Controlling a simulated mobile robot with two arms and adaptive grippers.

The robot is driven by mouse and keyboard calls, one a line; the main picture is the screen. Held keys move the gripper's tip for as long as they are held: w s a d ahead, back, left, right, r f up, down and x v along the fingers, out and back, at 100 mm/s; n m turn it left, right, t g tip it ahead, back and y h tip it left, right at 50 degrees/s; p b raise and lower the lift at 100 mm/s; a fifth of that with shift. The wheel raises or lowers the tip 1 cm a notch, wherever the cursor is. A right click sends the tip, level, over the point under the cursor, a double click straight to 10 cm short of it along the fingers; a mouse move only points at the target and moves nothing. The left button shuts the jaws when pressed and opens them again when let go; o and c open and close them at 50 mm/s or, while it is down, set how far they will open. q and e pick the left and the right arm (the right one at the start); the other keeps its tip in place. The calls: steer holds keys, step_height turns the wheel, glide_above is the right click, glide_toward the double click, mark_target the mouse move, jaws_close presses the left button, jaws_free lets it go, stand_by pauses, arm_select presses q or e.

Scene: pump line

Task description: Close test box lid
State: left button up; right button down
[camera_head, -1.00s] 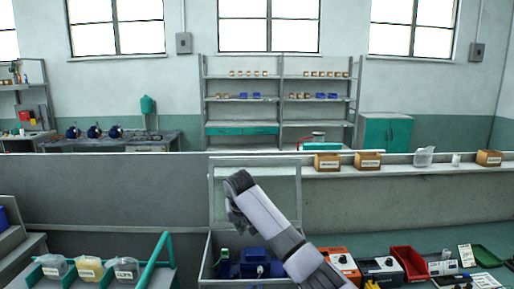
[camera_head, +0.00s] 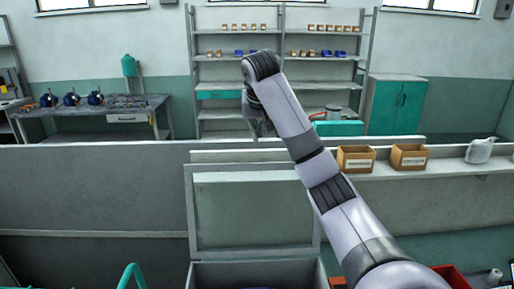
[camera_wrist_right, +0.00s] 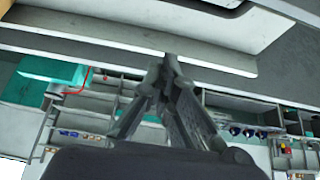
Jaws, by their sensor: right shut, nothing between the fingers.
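The test box (camera_head: 205,275) is a grey metal box at the bottom centre of the head view, cut off by the picture's edge. Its lid (camera_head: 255,212) is a pale framed panel standing open and upright at the back of the box. My right gripper (camera_head: 262,130) hangs from the raised right arm, above the lid's top edge and apart from it in the picture. It is small and partly hidden by the arm. In the right wrist view its fingers (camera_wrist_right: 170,65) come together and hold nothing. The left gripper is not in view.
A low grey partition (camera_head: 95,190) runs behind the box. A teal rail (camera_head: 132,275) is left of the box. Shelves and a teal cabinet (camera_head: 397,105) are far behind.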

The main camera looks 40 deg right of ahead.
steer(key=p+x, duration=0.1)
steer(key=x, duration=0.2)
steer(key=p+x, duration=0.2)
steer(key=x, duration=0.2)
steer(key=shift+a+f, duration=0.1)
steer(key=shift+f, duration=0.3)
steer(key=shift+f+p, duration=0.3)
steer(key=shift+p, duration=0.1)
steer(key=shift+s+a+r+p, duration=0.2)
steer(key=shift+s+a+p, duration=0.1)
steer(key=shift+s+a, duration=0.25)
steer(key=shift+s+a+r+p, duration=0.15)
steer(key=shift+s+a+p, duration=0.15)
steer(key=shift+s+a, duration=0.25)
steer(key=shift+s+f, duration=0.2)
steer(key=shift+s, duration=0.1)
steer(key=shift+a, duration=0.1)
